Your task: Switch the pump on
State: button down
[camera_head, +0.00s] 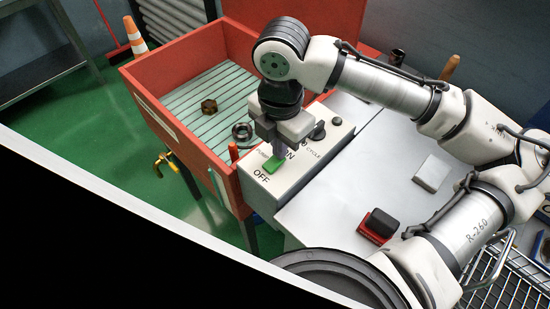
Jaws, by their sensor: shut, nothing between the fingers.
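The pump control box (284,186) is light grey and stands against the red parts-washer tub, with lettering on top. A green rocker switch (272,165) sits between the ON and OFF markings. A dark round knob (318,131) marked CYCLE is farther back on the box. My gripper (279,152) is shut and empty, pointing down right over the switch by its ON end. The fingers hide part of the switch and lettering, and I cannot tell whether they touch it or which way it is tipped.
The red tub (150,85) with a slatted floor holds a brown nut (209,106) and a dark ring (242,132). On the grey cart top lie a red-and-black block (379,225) and a pale square block (431,172). A valve with a yellow handle (165,162) is below the tub.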

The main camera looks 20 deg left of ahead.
jog(key=shift+f, duration=0.35)
jog(key=shift+r, duration=0.15)
notch_tip(320, 180, up, 7)
jog(key=p, duration=0.6)
jog(key=shift+p, duration=0.35)
jog(key=shift+s+f, duration=0.1)
jog(key=shift+f, duration=0.1)
